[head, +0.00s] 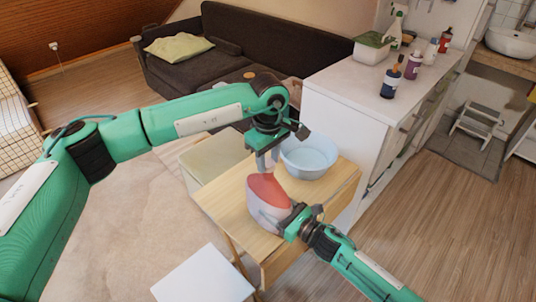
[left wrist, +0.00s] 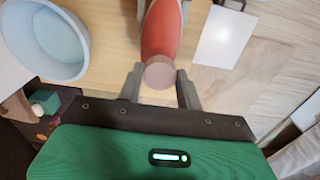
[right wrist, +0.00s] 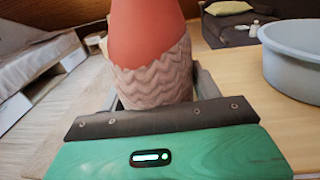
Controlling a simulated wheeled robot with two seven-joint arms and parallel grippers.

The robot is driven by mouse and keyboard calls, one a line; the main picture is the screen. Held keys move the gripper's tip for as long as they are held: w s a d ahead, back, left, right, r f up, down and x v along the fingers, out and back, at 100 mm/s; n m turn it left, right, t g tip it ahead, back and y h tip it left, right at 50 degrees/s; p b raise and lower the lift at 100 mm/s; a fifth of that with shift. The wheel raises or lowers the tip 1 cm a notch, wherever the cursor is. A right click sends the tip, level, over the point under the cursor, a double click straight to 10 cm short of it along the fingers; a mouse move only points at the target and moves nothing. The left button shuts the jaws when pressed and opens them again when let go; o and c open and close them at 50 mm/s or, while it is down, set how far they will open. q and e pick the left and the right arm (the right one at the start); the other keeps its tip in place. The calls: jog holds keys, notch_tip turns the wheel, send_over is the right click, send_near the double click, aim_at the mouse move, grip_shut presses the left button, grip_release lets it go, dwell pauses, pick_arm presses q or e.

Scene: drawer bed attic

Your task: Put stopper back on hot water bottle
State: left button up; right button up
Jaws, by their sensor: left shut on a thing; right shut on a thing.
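The hot water bottle has a red top (head: 268,190) and a pale knitted cover (head: 263,215). It stands on the small wooden table. My right gripper (head: 290,220) is shut on its covered body; the right wrist view shows the cover (right wrist: 155,75) between the fingers. My left gripper (head: 268,160) is above the bottle's red top, fingers pointing down. In the left wrist view it is shut on the round brownish-pink stopper (left wrist: 159,75), which overlaps the end of the red bottle (left wrist: 162,30). I cannot tell whether they touch. The stopper cannot be made out in the head view.
A light blue basin (head: 308,165) stands on the wooden table (head: 228,205), close behind the bottle. A white counter (head: 345,90) with several bottles is behind it to the right. A white low surface (head: 205,277) is at the front left. Open floor lies to the right.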

pick_arm(q)
jog(key=shift+f, duration=0.6)
dwell(0.5)
pick_arm(e)
grip_shut()
pick_arm(q)
jog(key=m, duration=0.3)
jog(key=shift+m, duration=0.4)
jog(key=m, duration=0.4)
jog(key=shift+m, duration=0.3)
jog(key=m, duration=0.6)
jog(key=shift+a, duration=0.1)
jog(key=m, duration=0.5)
jog(key=o, duration=1)
jog(key=shift+c, duration=0.2)
